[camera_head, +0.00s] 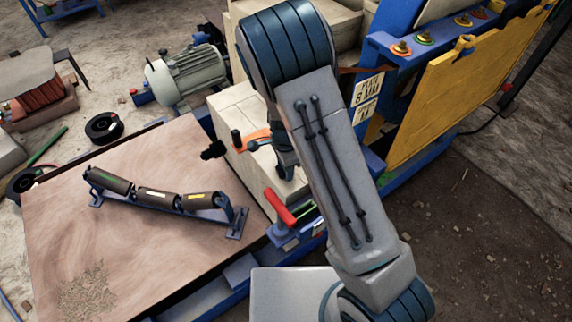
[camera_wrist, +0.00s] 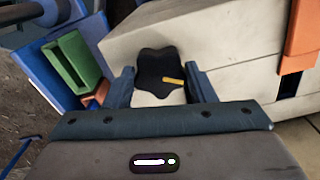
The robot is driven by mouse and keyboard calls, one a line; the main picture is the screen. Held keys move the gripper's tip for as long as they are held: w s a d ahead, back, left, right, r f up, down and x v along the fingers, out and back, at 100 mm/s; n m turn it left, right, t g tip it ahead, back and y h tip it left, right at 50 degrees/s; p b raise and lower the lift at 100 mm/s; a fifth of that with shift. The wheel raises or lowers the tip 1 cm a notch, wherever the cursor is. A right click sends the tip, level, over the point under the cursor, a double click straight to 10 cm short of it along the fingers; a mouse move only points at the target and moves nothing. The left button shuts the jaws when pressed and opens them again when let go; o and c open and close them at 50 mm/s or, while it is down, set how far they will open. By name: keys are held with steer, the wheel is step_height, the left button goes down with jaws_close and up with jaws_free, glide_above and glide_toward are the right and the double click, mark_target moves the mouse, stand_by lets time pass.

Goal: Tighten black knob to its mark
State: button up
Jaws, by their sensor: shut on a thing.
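The black knob (camera_wrist: 160,62) has a lobed rim and a yellow pointer line (camera_wrist: 173,82). In the wrist view it sits between the two blue fingers of my gripper (camera_wrist: 161,78), which is shut on it. The knob is against a pale beige housing (camera_wrist: 225,45). In the head view my gripper (camera_head: 286,160) is beside the beige housing, partly behind my arm link, and I cannot make out the held knob there. I cannot clearly see a separate target mark on the housing.
An orange piece (camera_wrist: 300,38) and a green block (camera_wrist: 75,62) flank the knob in the wrist view. The head view shows a red handle (camera_head: 279,207), another black knob (camera_head: 213,150), a table (camera_head: 130,235) with rollers and a yellow panel (camera_head: 455,85).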

steer(key=shift+w+a, duration=0.1)
steer(key=shift+a, duration=0.1)
steer(key=o, duration=1)
steer(key=shift+d, duration=0.1)
step_height(320, 180, up, 14)
steer(key=shift+f+p, duration=0.1)
steer(key=shift+p, duration=0.45)
steer(key=s+d+r+n+t, duration=0.1)
steer(key=s+d+r+n, duration=0.3)
steer(key=s, duration=0.2)
steer(key=s+d+r+n+t, duration=0.1)
steer(key=s+d+r+n, duration=0.4)
steer(key=s, duration=0.1)
steer(key=s+d+r+n, duration=0.4)
steer(key=s+d+r, duration=0.1)
steer(key=s, duration=0.2)
steer(key=shift+t, duration=0.4)
